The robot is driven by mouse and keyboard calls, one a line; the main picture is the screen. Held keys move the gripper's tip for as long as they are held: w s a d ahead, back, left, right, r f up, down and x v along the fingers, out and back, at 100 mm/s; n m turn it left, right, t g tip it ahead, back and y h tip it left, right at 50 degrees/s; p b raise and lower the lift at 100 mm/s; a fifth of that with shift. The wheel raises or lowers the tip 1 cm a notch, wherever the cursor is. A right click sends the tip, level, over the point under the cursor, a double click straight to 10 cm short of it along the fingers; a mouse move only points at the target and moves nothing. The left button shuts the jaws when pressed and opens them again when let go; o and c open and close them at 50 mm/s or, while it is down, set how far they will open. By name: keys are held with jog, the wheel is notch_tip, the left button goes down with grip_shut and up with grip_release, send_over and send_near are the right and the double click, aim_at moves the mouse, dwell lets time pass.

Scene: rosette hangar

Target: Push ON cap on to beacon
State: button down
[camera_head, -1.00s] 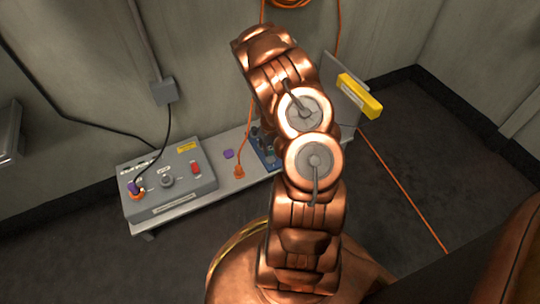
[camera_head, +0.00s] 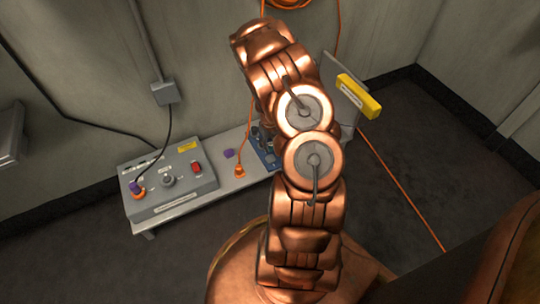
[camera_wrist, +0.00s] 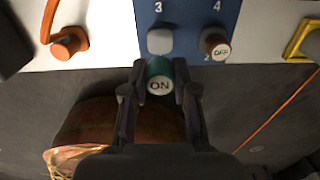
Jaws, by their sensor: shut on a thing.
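My gripper (camera_wrist: 160,70) is shut on the ON cap (camera_wrist: 160,86), a green cap with a white ON top, in the wrist view. The cap is at the near edge of a blue panel (camera_wrist: 187,12), which also shows beside my arm in the head view (camera_head: 264,158). Just above the cap in the picture is a light grey rounded piece (camera_wrist: 160,40); whether they touch I cannot tell. A brown OFF cap (camera_wrist: 216,47) sits on the panel to the right, by the number 2. I cannot tell for sure which thing is the beacon.
A grey control box (camera_head: 168,187) with a knob and red switch stands on the bench's left end. An orange plug (camera_wrist: 69,43) with its cord lies left of the panel. A yellow piece (camera_head: 359,96) is at the right.

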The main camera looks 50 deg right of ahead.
jog(key=shift+w, duration=0.1)
jog(key=shift+w+d+r, duration=0.1)
jog(key=shift+w+d, duration=0.1)
jog(key=shift+w, duration=0.1)
jog(key=d+r+n, duration=0.2)
jog(key=d+r, duration=0.1)
jog(key=d, duration=0.3)
jog(key=w+d+r+n, duration=0.1)
jog(key=d+r+n, duration=0.1)
jog(key=d+r, duration=0.2)
jog(key=w+d+r+n, duration=0.1)
jog(key=d+r+n, duration=0.1)
jog(key=d, duration=0.7)
jog(key=shift+w+d+r, duration=0.1)
jog(key=shift+d+r, duration=0.05)
jog(key=shift+r, duration=0.3)
jog(key=shift+w+d+r, duration=0.1)
jog(key=shift+d+r, duration=0.05)
jog(key=shift+r, duration=0.3)
jog(key=shift+f, duration=2.9)
jog(key=shift+s+f, duration=0.1)
jog(key=shift+f, duration=0.4)
jog(key=c, duration=0.8)
grip_release()
